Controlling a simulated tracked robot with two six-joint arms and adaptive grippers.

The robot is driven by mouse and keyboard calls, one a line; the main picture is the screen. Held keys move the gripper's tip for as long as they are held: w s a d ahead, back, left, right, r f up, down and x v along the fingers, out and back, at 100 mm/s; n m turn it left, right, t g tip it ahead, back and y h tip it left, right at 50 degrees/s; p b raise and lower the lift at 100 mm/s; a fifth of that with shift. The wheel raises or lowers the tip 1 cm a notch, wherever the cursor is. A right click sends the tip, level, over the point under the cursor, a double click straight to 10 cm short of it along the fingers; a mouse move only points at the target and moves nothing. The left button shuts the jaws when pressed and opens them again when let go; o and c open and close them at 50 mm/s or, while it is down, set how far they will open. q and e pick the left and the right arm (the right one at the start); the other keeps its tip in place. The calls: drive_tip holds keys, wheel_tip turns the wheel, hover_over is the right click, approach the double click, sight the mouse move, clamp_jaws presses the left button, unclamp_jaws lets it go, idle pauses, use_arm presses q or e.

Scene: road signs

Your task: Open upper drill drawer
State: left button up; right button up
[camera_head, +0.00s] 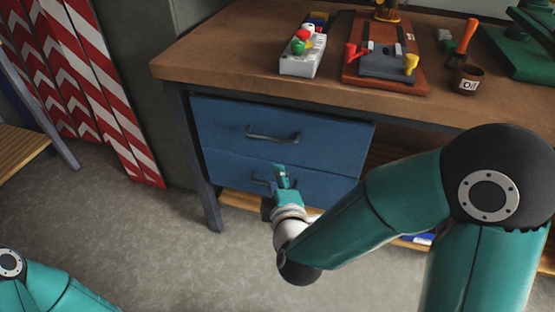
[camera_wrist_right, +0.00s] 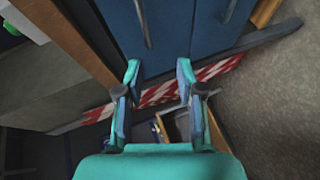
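The upper drawer (camera_head: 320,130) is a blue front under the brown workbench top, with a horizontal grey handle (camera_head: 273,136). It looks shut, flush with the lower blue drawer (camera_head: 325,184) beneath it. My right gripper (camera_head: 282,172) is in front of the lower drawer, below the upper handle, partly covering the lower handle. In the right wrist view my right gripper (camera_wrist_right: 158,72) has its fingers apart with nothing between them. The upper drawer (camera_wrist_right: 170,35) and its handle (camera_wrist_right: 143,22) lie beyond the fingertips there. My left gripper is out of view.
The workbench top (camera_head: 230,50) carries a white box (camera_head: 302,62) with coloured knobs, a vise (camera_head: 388,62), an oil cup (camera_head: 468,79) and a green machine (camera_head: 525,50). Red-white striped boards (camera_head: 85,90) stand left. The floor in front is clear.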

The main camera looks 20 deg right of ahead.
sight(273, 139)
use_arm(q)
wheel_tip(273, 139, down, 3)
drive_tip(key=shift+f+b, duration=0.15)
drive_tip(key=shift+b, duration=0.9)
use_arm(e)
drive_tip(key=shift+n+t+h, duration=0.3)
drive_tip(key=shift+n+t, duration=0.2)
drive_tip(key=x, duration=1.1)
drive_tip(key=r+x, duration=0.1)
drive_tip(key=x, duration=0.4)
drive_tip(key=shift+w+d, duration=0.3)
drive_tip(key=shift+d, duration=0.1)
clamp_jaws()
